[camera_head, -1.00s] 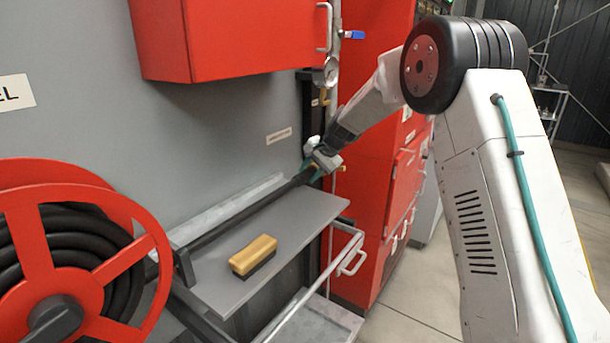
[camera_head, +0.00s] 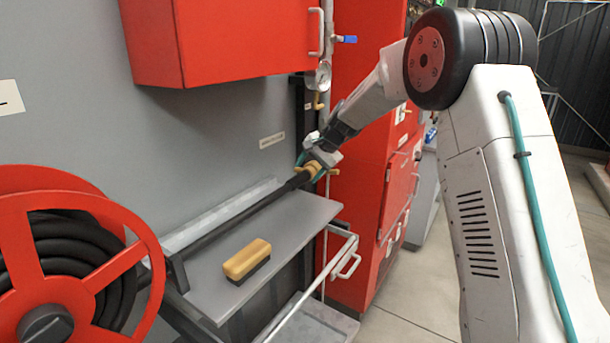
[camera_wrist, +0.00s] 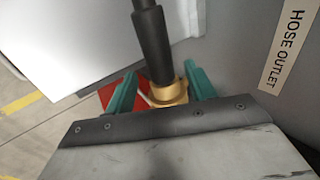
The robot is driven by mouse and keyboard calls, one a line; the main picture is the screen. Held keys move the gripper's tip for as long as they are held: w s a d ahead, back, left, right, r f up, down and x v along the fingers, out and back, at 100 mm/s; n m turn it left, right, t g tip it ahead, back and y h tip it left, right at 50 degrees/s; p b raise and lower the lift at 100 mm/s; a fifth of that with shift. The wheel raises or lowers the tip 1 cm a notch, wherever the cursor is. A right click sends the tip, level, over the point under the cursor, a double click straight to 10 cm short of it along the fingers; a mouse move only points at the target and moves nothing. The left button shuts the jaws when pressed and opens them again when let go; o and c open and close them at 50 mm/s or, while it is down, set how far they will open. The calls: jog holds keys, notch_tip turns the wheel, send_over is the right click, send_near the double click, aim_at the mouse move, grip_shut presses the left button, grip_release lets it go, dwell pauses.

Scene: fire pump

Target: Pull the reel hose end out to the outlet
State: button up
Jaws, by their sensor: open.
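The black hose (camera_head: 232,218) runs from the red reel (camera_head: 22,250) through a dark guide and along the back of the grey shelf. Its brass end (camera_head: 314,168) lies at my gripper (camera_head: 310,166), past the shelf's far right corner. In the wrist view the brass end (camera_wrist: 170,92) sits between the teal fingers of my gripper (camera_wrist: 162,92). The fingers are open on either side of it, and the black hose (camera_wrist: 154,42) leads up from it. A "HOSE OUTLET" label (camera_wrist: 283,48) is on the grey wall. I cannot make out the outlet fitting for certain.
A yellow-topped brush (camera_head: 247,261) lies on the grey shelf (camera_head: 305,217). A red cabinet (camera_head: 225,38) hangs above. A gauge (camera_head: 323,74) and a blue-handled valve (camera_head: 345,39) are on a pipe behind my gripper. A tall red cabinet (camera_head: 362,235) stands right; metal rails front the shelf.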

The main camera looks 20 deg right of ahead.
jog(key=v, duration=0.4)
jog(key=shift+s+d+r, duration=0.1)
jog(key=shift+d+r, duration=0.1)
jog(key=shift+r, duration=0.1)
jog(key=s+f, duration=0.1)
jog(key=s, duration=0.1)
jog(key=s+f+n+g, duration=0.1)
jog(key=s, duration=0.1)
jog(key=s+f+n+g, duration=0.1)
jog(key=s, duration=0.1)
jog(key=shift+s+a+f, duration=0.1)
jog(key=shift+s+f, duration=0.05)
jog(key=shift+f, duration=0.15)
jog(key=s+r+n+g+h, duration=0.1)
jog(key=s+r+n+h, duration=0.1)
jog(key=s, duration=2.1)
jog(key=s+r+n+h, duration=0.2)
jog(key=s+r+n, duration=0.2)
jog(key=s, duration=1.9)
jog(key=shift+s+d+r+n+g, duration=0.25)
jog(key=shift+s+d+n+g, duration=0.15)
jog(key=shift+n, duration=0.5)
